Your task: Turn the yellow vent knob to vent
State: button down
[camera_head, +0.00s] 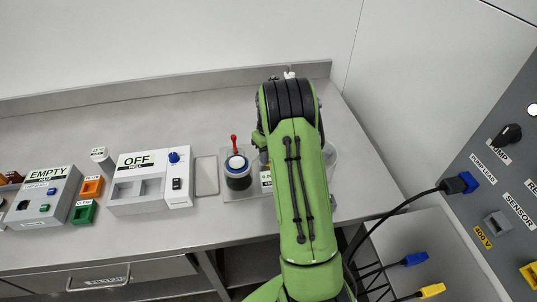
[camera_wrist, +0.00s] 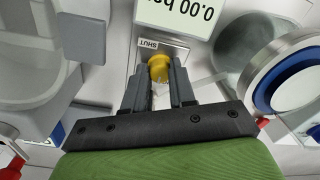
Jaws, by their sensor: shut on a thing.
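The yellow vent knob (camera_wrist: 158,68) sits between my gripper's fingertips in the wrist view. A label reading SHUT (camera_wrist: 149,42) is beside it. My gripper (camera_wrist: 160,76) is shut on the knob, with one grey finger on each side. A white display reading 0.00 bar (camera_wrist: 185,14) is just above the knob in the wrist view. In the head view my green arm covers the knob and the gripper, so neither can be made out there.
A vessel with a blue ring and red handle (camera_head: 237,172) stands left of my arm. A grey box labelled OFF (camera_head: 150,182) and an EMPTY box (camera_head: 42,196) are further left. A panel with cables (camera_head: 490,170) stands at right. The bench behind the boxes is clear.

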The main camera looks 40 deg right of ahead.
jog(key=shift+r+n, duration=0.1)
jog(key=shift+n, duration=0.2)
dwell(0.4)
jog(key=c, duration=0.9)
grip_release()
jog(key=shift+c, duration=0.2)
notch_tip(320, 180, up, 16)
jog(key=p, duration=0.3)
jog(key=shift+d, duration=0.25)
